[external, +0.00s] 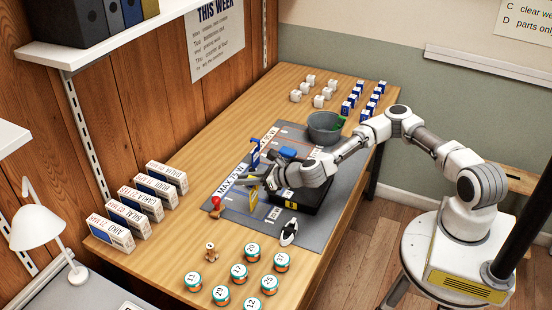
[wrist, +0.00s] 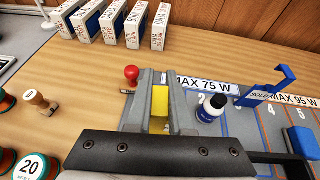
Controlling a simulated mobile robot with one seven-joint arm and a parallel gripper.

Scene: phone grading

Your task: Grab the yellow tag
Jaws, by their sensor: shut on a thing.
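The yellow tag (external: 253,200) is upright at the left part of the grey mat (external: 235,215) in the external view. In the wrist view the yellow tag (wrist: 160,108) sits between the two grey fingers. My gripper (external: 248,181) is shut on it, and the gripper (wrist: 158,88) also shows in the wrist view. The fingers hide part of the tag. Whether its lower edge touches the mat I cannot tell.
A red-knobbed stamp (wrist: 131,74) stands close left of the fingers. A dark bottle (wrist: 211,107) and a blue stand (wrist: 268,88) are to the right. Several round tins (external: 221,295) and white boxes (external: 130,208) stand around the mat.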

